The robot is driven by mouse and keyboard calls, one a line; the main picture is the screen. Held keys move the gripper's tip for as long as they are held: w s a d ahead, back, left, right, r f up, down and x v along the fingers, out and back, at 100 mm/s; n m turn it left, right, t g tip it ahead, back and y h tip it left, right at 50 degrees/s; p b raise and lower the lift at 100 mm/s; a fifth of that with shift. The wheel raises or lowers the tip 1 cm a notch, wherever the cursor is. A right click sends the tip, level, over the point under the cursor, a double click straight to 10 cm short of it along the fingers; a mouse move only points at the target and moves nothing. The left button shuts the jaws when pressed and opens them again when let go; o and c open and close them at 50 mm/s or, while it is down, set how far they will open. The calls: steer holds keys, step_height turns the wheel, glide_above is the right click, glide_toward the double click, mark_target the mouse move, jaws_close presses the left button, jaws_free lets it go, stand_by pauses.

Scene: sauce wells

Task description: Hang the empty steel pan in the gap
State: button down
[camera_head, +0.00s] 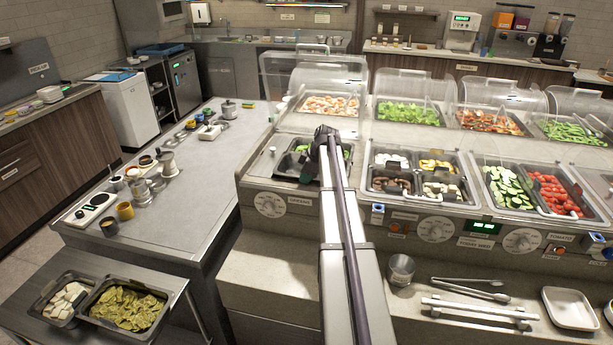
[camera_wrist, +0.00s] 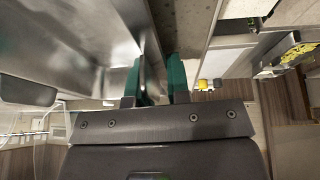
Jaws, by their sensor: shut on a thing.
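My gripper (camera_wrist: 155,88) has two green fingers closed on the wall of a steel pan (camera_wrist: 70,35), whose bare metal fills the upper left of the wrist view. In the head view my gripper (camera_head: 308,172) is at the left front of the counter, by a steel pan (camera_head: 286,166) at the leftmost front opening. Some green shows at that opening, and I cannot tell whether it is food or my fingers. My arm hides part of this area, so I cannot tell whether the pan is seated or raised.
To the right, front wells hold filled pans, including cucumber (camera_head: 508,187) and tomato (camera_head: 555,192). Clear hoods (camera_head: 408,82) stand over the back row. At lower left, a cart carries a pan of green pieces (camera_head: 130,308). Tongs (camera_head: 470,288) and a white tray (camera_head: 570,309) lie on the front ledge.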

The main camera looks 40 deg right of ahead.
steer(key=shift+s+a+f, duration=0.25)
steer(key=shift+s+f, duration=0.2)
steer(key=shift+s+a+f+b, duration=0.15)
steer(key=shift+s+f+b, duration=0.1)
steer(key=shift+b, duration=0.3)
steer(key=shift+s+a, duration=0.15)
steer(key=shift+s, duration=0.05)
steer(key=c, duration=1.2)
jaws_free()
steer(key=shift+r+p, duration=0.6)
steer(key=shift+p, duration=0.15)
steer(key=shift+o, duration=1)
steer(key=w+p+v, duration=0.1)
steer(key=p+v, duration=0.8)
steer(key=v, duration=0.1)
steer(key=shift+d+r+t+p, duration=0.25)
steer(key=shift+d+t+p, duration=0.05)
steer(key=shift+p, duration=0.1)
steer(key=shift+s+d+r, duration=0.15)
steer(key=shift+s, duration=0.05)
steer(key=shift+w, duration=0.1)
